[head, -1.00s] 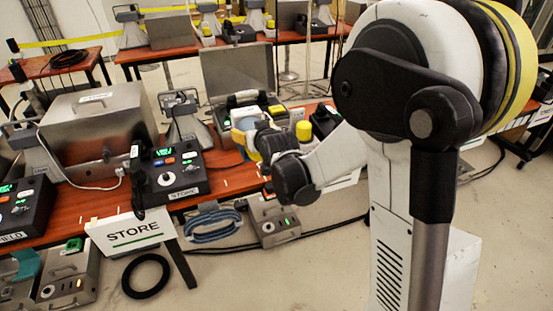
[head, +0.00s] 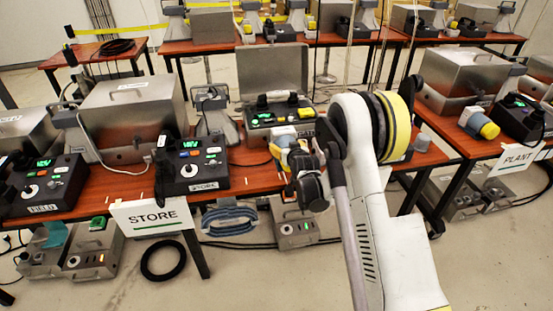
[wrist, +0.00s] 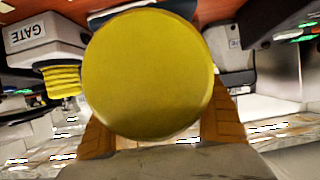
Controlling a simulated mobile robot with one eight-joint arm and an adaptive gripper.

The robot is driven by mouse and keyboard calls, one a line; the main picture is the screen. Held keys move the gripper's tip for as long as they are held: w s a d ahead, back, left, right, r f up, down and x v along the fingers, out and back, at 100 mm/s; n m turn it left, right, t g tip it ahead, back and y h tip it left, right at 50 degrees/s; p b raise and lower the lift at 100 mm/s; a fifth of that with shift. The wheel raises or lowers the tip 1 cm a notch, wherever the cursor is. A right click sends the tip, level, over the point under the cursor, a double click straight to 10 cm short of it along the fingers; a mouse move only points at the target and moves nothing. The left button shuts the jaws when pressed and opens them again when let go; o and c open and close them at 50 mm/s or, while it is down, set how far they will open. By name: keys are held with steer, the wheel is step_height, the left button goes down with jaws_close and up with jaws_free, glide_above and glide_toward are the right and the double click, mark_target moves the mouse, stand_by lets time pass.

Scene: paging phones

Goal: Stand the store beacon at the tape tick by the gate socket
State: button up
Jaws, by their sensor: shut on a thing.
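In the wrist view a round yellow end, likely the store beacon's (wrist: 148,75), fills the middle, with the orange fingers of my gripper (wrist: 155,115) on both sides of it. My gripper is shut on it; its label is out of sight. In the head view my gripper (head: 290,160) is at the front right of the STORE table, with the yellow part (head: 286,138) showing. A grey unit marked GATE (wrist: 38,35), with a ribbed yellow part, is left of the held thing in the wrist view. I cannot make out the gate socket or its tape tick.
The STORE table (head: 110,188) holds a console (head: 190,172), a steel case (head: 135,115) and a horn speaker (head: 212,110). The PLANT table (head: 455,140) is at the right. A black ring (head: 163,260) lies on the floor.

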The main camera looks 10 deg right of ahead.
steer(key=w+f+b, duration=0.1)
steer(key=w, duration=0.1)
steer(key=w+a+f, duration=0.1)
steer(key=w+f, duration=0.1)
steer(key=w+a+f+b, duration=0.1)
steer(key=w, duration=0.2)
steer(key=shift+w+a+f+b, duration=0.1)
steer(key=shift+a+f+b, duration=0.1)
steer(key=shift+f+b, duration=0.1)
step_height(320, 180, down, 4)
steer(key=shift+f+b, duration=0.1)
steer(key=shift+b, duration=1.05)
steer(key=o, duration=1.4)
